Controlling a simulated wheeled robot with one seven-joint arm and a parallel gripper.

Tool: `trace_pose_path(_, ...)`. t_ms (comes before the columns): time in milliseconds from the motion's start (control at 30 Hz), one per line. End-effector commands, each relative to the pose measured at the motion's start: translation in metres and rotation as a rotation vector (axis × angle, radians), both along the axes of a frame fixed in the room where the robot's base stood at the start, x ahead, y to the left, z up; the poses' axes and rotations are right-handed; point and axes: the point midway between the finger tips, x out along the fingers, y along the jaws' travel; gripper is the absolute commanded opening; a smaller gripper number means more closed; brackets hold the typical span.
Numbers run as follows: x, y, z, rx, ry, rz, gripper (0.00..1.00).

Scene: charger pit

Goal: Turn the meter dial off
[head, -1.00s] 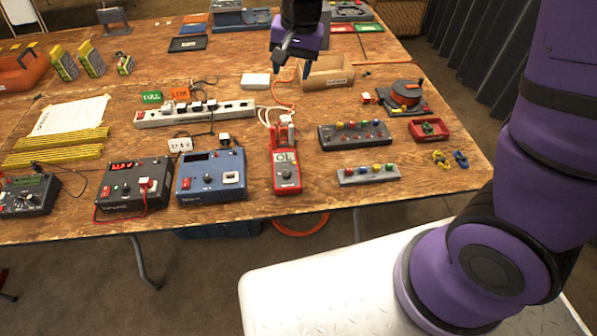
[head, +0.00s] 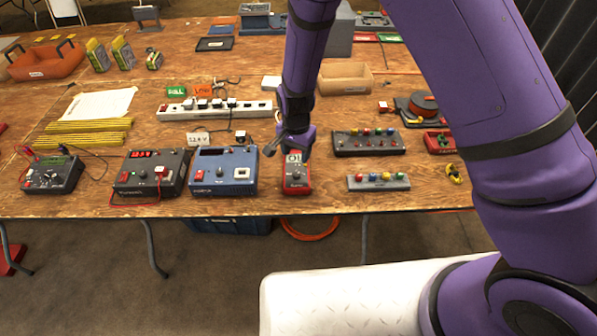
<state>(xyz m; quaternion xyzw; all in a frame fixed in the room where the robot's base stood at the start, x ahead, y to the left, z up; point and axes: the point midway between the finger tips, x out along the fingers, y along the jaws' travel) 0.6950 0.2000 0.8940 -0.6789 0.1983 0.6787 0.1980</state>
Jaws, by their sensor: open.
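The red handheld meter (head: 305,187) lies on the wooden table near its front edge, right of the blue charger box. Its grey display reads "OL", partly covered at the top. Its dial (head: 296,176) shows as a small dark knob below the display. My gripper (head: 291,150) is open and points down over the meter's upper part, just beyond the dial. It hides the meter's top end and leads. I cannot tell whether a fingertip touches the meter.
The blue box (head: 222,184) stands left of the meter, with a black box (head: 150,186) beside it. A grey block with coloured knobs (head: 378,183) and a dark terminal strip (head: 367,148) lie right. A power strip (head: 215,113) lies behind. Bare wood separates the meter from its neighbours.

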Motion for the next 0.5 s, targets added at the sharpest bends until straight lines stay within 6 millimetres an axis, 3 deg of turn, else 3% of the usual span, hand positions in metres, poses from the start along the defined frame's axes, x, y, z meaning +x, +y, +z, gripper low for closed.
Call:
trace_pose_path(300, 0.000, 0.000, -0.057, -0.001, 0.003, 0.001, 0.53)
trace_pose_path(500, 0.000, -0.001, -0.081, 0.000, 0.001, 0.000, 0.53)
